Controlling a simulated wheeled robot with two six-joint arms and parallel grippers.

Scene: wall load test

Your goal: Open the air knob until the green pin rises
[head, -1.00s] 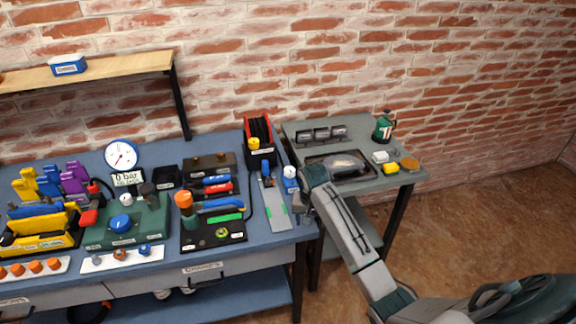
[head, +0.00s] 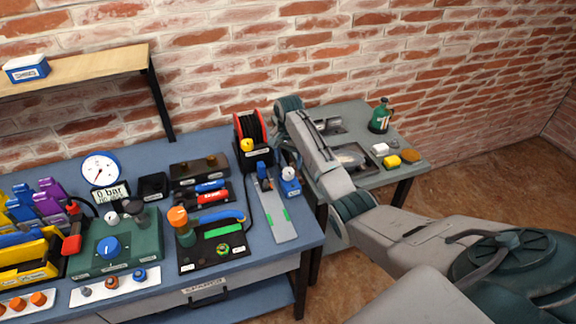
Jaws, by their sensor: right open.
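A blue knob (head: 109,247) with a white mark sits on top of a green box (head: 146,245) on the blue bench. Behind it stand a white round dial (head: 100,168) and a small display (head: 110,195) that reads 0 bar. I cannot make out a raised green pin. A black board to the right carries an orange-capped post (head: 179,216) and a green strip (head: 223,230). My right gripper (head: 297,181) is small and dark, by the bench's right edge, far right of the knob. It is open and mostly hidden by my arm. My left gripper is out of view.
A red-rimmed black reel (head: 250,130), a grey plate (head: 274,215) and a blue block with a white dial (head: 289,186) stand near my right arm. A yellow bin (head: 28,262) is left of the green box. A side table (head: 362,112) holds a green bottle (head: 380,117).

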